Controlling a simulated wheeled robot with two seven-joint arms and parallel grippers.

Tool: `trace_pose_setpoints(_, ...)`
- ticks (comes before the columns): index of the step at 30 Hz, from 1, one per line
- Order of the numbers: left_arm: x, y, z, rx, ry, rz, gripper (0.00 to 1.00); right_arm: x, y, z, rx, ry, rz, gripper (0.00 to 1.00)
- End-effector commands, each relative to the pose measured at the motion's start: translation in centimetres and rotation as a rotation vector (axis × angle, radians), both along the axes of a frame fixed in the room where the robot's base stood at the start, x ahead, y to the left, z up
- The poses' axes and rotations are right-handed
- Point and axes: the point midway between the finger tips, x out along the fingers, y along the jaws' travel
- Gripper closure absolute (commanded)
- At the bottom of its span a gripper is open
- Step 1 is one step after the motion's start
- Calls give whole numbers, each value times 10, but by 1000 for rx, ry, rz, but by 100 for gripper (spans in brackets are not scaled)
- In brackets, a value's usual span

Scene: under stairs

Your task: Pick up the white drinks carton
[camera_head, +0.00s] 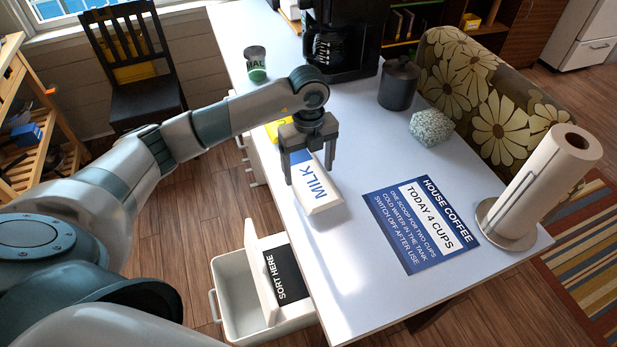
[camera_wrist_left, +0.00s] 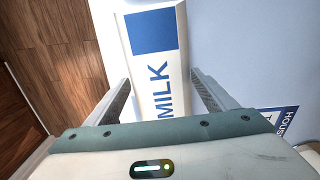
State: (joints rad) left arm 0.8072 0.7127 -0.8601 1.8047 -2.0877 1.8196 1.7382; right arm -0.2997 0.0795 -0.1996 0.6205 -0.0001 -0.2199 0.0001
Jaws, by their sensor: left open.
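The white drinks carton (camera_head: 319,189) has a blue patch and the word MILK. It lies on its side on the white table, near the left edge, in the head view. In the left wrist view the carton (camera_wrist_left: 160,62) shows between the two fingers. My left gripper (camera_head: 310,174) is open above the carton, with one finger on each side of it in the picture. The wrist view also shows the open left gripper (camera_wrist_left: 158,88). I cannot tell if the fingers touch the carton. The gripper hides part of the carton in the head view. My right gripper is not in view.
A blue coffee sign (camera_head: 414,233) lies right of the carton. A paper towel roll (camera_head: 548,185), a dark canister (camera_head: 398,86), a coffee maker (camera_head: 340,40), a textured stone-like block (camera_head: 431,127) and a cup (camera_head: 255,64) stand on the table. A sorting bin (camera_head: 235,290) is below the left edge.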

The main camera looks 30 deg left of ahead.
Motion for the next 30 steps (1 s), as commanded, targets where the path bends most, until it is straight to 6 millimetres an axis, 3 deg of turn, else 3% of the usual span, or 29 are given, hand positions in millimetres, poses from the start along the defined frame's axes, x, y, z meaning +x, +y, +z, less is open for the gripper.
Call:
trace_pose_setpoints(7, 0, 0, 0, 0, 0, 0, 22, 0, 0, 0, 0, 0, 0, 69)
trace_pose_setpoints(13, 0, 0, 1, 0, 0, 0, 66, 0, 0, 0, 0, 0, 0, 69)
trace_pose_setpoints(23, 0, 0, 2, 0, -1, 0, 66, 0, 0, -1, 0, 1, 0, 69)
trace_pose_setpoints(30, 1, 0, 16, 0, -4, -1, 66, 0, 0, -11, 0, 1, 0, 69)
